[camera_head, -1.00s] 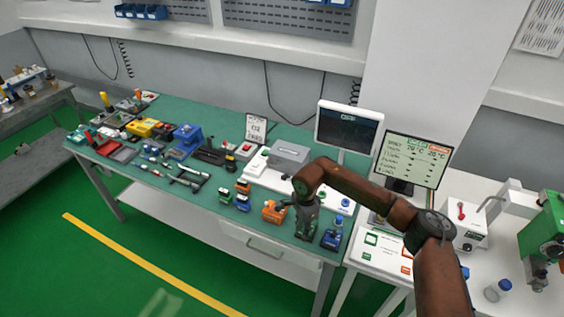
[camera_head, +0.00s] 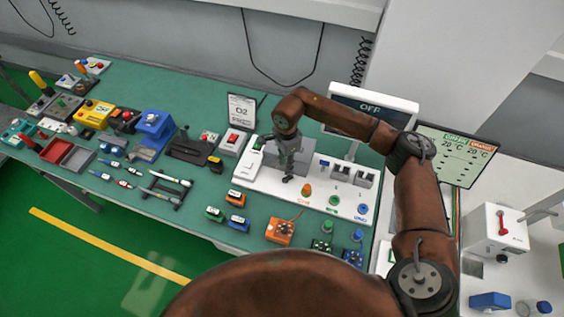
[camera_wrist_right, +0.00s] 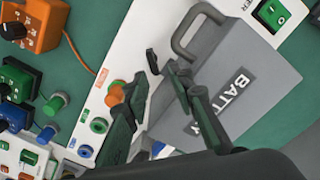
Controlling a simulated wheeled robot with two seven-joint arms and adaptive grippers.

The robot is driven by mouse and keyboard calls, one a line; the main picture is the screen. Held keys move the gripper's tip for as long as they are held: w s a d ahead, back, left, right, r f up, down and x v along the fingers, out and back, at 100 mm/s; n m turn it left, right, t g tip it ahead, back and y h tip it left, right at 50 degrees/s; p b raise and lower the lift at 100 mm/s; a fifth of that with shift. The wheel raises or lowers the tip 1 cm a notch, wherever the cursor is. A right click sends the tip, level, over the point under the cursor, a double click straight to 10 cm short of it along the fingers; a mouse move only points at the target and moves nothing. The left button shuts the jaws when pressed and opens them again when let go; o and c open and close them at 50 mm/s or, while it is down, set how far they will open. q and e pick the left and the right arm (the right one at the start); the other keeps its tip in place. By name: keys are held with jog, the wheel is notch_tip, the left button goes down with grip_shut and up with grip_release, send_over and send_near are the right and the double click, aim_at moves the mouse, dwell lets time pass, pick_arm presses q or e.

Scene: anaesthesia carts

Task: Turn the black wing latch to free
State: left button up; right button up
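The black wing latch (camera_wrist_right: 152,62) shows in the right wrist view as a small dark piece beside the grey battery box (camera_wrist_right: 232,85). My right gripper (camera_wrist_right: 157,76) is open, with its two dark fingers apart and the latch just beyond and between their tips. Whether a finger touches the latch I cannot tell. In the head view my right gripper (camera_head: 288,176) points down at the front of the box (camera_head: 308,150), which stands on a white panel (camera_head: 262,184). The gripper largely covers the latch there. My left gripper is not in view.
Coloured connectors, including an orange one (camera_head: 306,190), sit on the white panel right of the gripper. An orange box (camera_head: 281,232) with a cable stands in front. Tools and small boxes fill the green bench to the left.

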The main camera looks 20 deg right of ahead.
aim_at(287, 177)
jog(key=s+f, duration=0.1)
jog(key=f, duration=0.1)
jog(key=s+f, duration=0.1)
jog(key=s, duration=0.1)
jog(key=shift+d+f+p, duration=0.1)
jog(key=shift+f+p, duration=0.2)
jog(key=shift+f, duration=0.05)
jog(key=shift+w+f, duration=0.35)
jog(key=shift+f, duration=0.3)
jog(key=shift+w+f, duration=0.35)
jog(key=shift+f, duration=0.25)
jog(key=shift+w+f, duration=0.35)
jog(key=shift+w, duration=0.1)
jog(key=shift+s+r, duration=0.1)
jog(key=shift+s, duration=0.2)
jog(key=shift+s+r, duration=0.2)
jog(key=shift+s, duration=0.05)
jog(key=shift+w+f, duration=0.25)
jog(key=shift+w, duration=0.1)
jog(key=c, duration=0.5)
jog(key=shift+s+r, duration=0.15)
grip_shut()
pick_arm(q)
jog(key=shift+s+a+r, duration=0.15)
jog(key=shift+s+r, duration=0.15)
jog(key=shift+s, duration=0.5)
